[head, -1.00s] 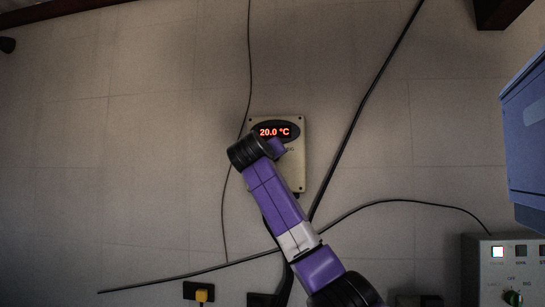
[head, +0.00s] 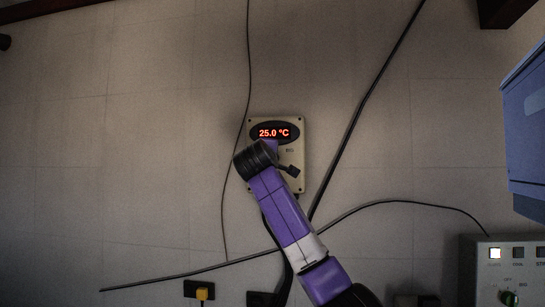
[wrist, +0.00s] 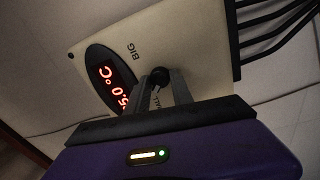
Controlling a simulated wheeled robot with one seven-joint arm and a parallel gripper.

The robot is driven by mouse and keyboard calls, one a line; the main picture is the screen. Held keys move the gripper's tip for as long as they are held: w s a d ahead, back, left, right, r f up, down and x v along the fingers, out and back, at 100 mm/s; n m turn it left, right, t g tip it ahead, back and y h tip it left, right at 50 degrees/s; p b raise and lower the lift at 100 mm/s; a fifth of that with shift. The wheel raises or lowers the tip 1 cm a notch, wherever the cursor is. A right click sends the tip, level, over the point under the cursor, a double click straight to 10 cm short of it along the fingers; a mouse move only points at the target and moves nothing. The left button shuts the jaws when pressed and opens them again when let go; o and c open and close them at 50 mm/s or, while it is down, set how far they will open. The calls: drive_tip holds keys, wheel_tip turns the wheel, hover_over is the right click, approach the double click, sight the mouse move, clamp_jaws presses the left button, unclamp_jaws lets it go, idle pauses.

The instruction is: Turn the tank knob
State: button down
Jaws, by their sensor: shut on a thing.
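A beige control box (head: 298,183) with a red-lit display (head: 274,133) reading 25.0 °C is on the tiled wall. In the wrist view the box (wrist: 190,45) is tilted, with the word BIG and part of the display (wrist: 108,78) visible. The black knob (wrist: 160,76) is on its face. My gripper (wrist: 162,84) is shut on the knob, one grey finger on each side. In the head view my purple arm and black wrist cover the lower left of the box and hide the knob.
Dark cables (head: 362,108) run along the wall. A yellow plug (head: 202,293) is at the bottom left.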

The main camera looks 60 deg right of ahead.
drive_tip(key=shift+w+n, duration=0.1)
drive_tip(key=shift+n, duration=0.5)
drive_tip(key=c, duration=1.1)
unclamp_jaws()
drive_tip(key=shift+a, duration=0.1)
drive_tip(key=shift+b+v, duration=1.2)
drive_tip(key=shift+v, duration=2.7)
